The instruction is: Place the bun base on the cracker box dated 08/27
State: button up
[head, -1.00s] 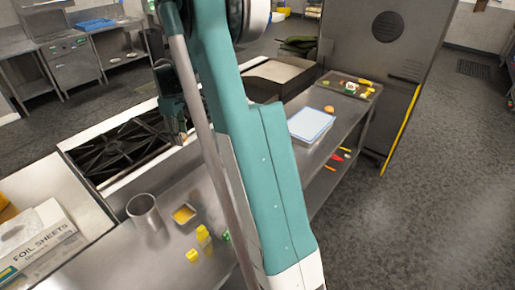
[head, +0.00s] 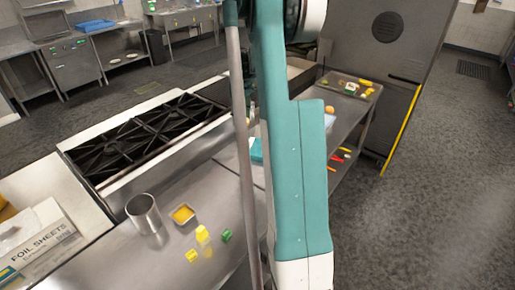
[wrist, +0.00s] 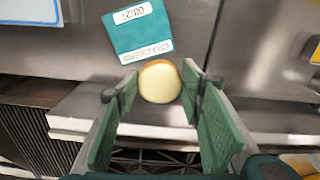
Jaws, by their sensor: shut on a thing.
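My gripper (wrist: 160,84) is shut on the bun base (wrist: 161,86), a round piece with a pale cream face and a brown edge, held between the fingertips in the wrist view. The teal cracker box (wrist: 137,36) is just beyond the fingertips, on the steel counter. Its white label appears to read 08/27, turned in the picture. The bun base overlaps none of the date label and appears close to the box's near edge; its height above the counter is unclear. In the head view a teal part of the box (head: 256,151) shows beside my arm, which hides most of the gripper.
The stove (head: 145,135) borders the counter. A loaded tray (head: 350,87) is at the far end.

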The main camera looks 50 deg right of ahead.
jog(key=s+d+m, duration=0.1)
jog(key=s+d, duration=0.4)
jog(key=d, duration=0.1)
send_over(258, 147)
jog(key=shift+d+f, duration=0.15)
jog(key=shift+f, duration=2.35)
jog(key=shift+f, duration=0.1)
jog(key=shift+w+f, duration=0.1)
jog(key=shift+f, duration=2.95)
jog(key=shift+f, duration=0.1)
jog(key=shift+f, duration=1.75)
jog(key=shift+f, duration=0.2)
